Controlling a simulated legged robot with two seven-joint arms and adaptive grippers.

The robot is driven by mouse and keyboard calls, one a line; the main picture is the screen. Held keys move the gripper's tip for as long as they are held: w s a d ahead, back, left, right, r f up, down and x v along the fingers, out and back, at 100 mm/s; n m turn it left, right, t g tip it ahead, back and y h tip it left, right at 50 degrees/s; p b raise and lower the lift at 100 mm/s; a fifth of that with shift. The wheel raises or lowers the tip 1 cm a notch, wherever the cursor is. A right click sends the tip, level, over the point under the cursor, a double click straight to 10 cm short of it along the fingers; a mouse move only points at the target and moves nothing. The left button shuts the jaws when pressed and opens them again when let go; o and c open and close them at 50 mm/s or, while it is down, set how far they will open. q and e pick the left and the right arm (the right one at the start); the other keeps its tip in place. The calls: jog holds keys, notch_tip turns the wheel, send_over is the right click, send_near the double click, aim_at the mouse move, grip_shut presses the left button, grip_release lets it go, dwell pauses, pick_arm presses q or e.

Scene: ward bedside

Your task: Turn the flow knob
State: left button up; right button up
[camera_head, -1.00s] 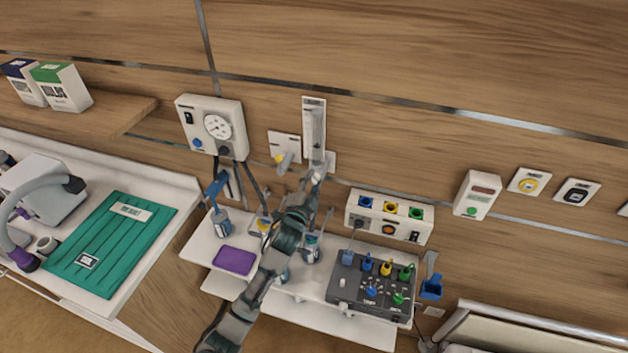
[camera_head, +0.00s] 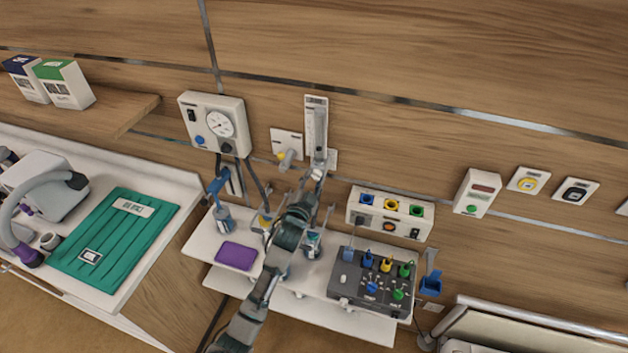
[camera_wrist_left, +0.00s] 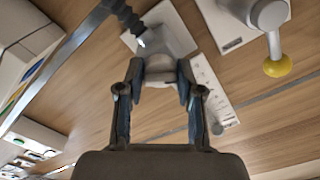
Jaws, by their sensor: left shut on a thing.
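The flowmeter (camera_head: 315,130) is a tall white plate with a clear scaled tube, mounted on the wooden wall; it also shows in the left wrist view (camera_wrist_left: 207,80). Its flow knob (camera_wrist_left: 160,74), a pale grey round piece, sits at the flowmeter's lower end. My left gripper (camera_head: 318,172) reaches up to it from below. In the left wrist view my left gripper (camera_wrist_left: 157,80) has one finger on each side of the knob and is shut on it. In the head view the knob is mostly hidden behind the fingers. My right gripper is not in view.
A wall outlet with a yellow knob (camera_head: 287,155) is close on the left, beside a gauge box (camera_head: 212,124) with hanging hoses. Below are a shelf with a purple pad (camera_head: 236,256), bottles and a grey control box (camera_head: 372,280). A socket box (camera_head: 390,213) is to the right.

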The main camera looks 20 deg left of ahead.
pick_arm(q)
jog(key=shift+f, duration=0.45)
jog(key=o, duration=0.9)
jog(key=shift+o, duration=1.3)
jog(key=s, duration=1.2)
jog(key=shift+a+r, duration=0.15)
jog(key=shift+a, duration=0.2)
jog(key=shift+w, duration=0.1)
